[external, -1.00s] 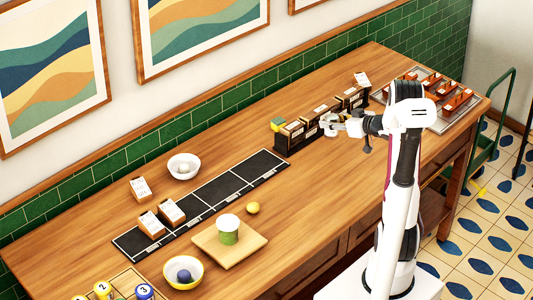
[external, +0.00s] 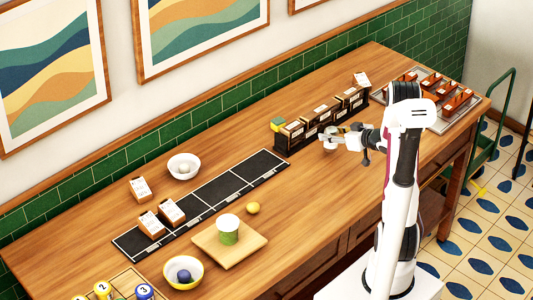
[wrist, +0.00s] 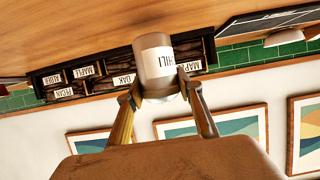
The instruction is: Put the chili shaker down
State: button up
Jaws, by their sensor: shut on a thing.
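The chili shaker (wrist: 155,62) is a pale cylinder with a white label reading "HILI" in the wrist view, where the scene appears upside down. My gripper (wrist: 160,88) is shut on it, one finger on each side. In the external view, the shaker (external: 330,144) is small and partly covered by my gripper (external: 334,138), in front of the dark rack. I cannot tell whether its base touches the table.
The dark rack (external: 283,142) holds labelled wooden blocks close behind my gripper. A tray (external: 462,116) stands right. Bare table lies in front.

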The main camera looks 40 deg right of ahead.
jog(key=shift+f, duration=1.2)
jog(key=shift+f, duration=0.15)
jog(key=o, duration=1.1)
jog(key=shift+s+r, duration=0.4)
jog(key=shift+s, duration=0.1)
jog(key=v, duration=1.1)
jog(key=shift+w, duration=0.1)
